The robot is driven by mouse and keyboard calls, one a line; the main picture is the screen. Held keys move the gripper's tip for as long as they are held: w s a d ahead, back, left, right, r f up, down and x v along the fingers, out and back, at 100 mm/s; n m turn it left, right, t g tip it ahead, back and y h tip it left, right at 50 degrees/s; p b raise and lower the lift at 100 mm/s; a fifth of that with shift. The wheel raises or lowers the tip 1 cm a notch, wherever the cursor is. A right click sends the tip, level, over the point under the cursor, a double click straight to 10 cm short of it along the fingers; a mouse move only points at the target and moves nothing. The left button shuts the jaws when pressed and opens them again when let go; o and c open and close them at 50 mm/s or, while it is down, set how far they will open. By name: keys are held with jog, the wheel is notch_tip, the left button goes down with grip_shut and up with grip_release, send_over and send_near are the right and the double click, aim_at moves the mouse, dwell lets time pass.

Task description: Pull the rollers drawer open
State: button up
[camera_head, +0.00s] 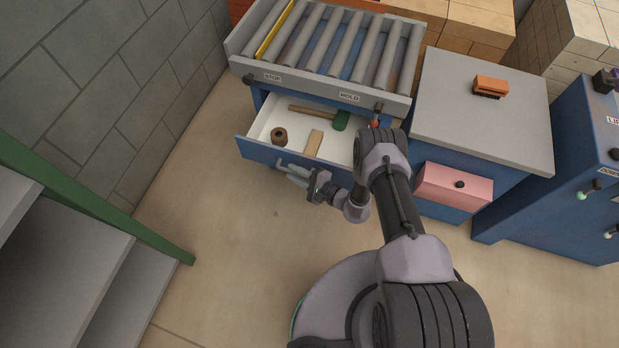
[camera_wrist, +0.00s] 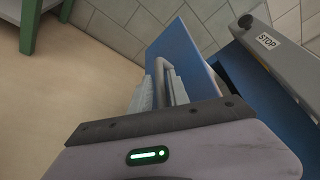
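The rollers drawer (camera_head: 262,153) is pulled out from under the roller table (camera_head: 330,45). Its white inside shows a brown ring-shaped piece (camera_head: 279,136), a wooden block (camera_head: 313,143) and a green-headed tool with a wooden handle (camera_head: 340,120). My gripper (camera_head: 292,172) is at the drawer's blue front. In the wrist view, the drawer's grey bar handle (camera_wrist: 160,82) lies between the two pale fingers, which appear closed on it. The blue drawer front (camera_wrist: 182,55) stands just beyond them. My arm hides the drawer's right end in the head view.
A grey-topped cabinet (camera_head: 480,110) with a pink drawer (camera_head: 453,187) stands to the right, with an orange brush (camera_head: 491,87) on top. A blue machine (camera_head: 565,170) is farther right. Green-framed shelving (camera_head: 110,215) stands at left. The floor between is clear.

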jog(key=p+v, duration=0.4)
jog(key=v, duration=1.2)
jog(key=shift+s+d+p, duration=0.2)
jog(key=shift+s+p, duration=0.05)
jog(key=shift+p, duration=0.15)
jog(key=w+r+n+g+y, duration=0.1)
jog(key=w+r+n+g, duration=0.2)
jog(key=r, duration=0.7)
jog(key=w+r+n+g+y, duration=0.1)
jog(key=w+r+n+g, duration=0.2)
jog(key=r, duration=0.7)
jog(key=s+a+r+n+g+h, duration=0.2)
jog(key=r, duration=0.8)
jog(key=s+a+r+n+g+h, duration=0.1)
jog(key=s+r+h, duration=0.15)
jog(key=r, duration=0.65)
jog(key=s+d+r+t+h, duration=0.2)
jog(key=s+r+h, duration=0.2)
jog(key=s+r, duration=0.3)
jog(key=s+d+r+t+h, duration=0.2)
jog(key=s+r+t+h, duration=0.1)
jog(key=s+r, duration=0.4)
jog(key=shift+s+r+n+h, duration=0.35)
jog(key=shift+s+n, duration=0.05)
jog(key=shift+s, duration=0.8)
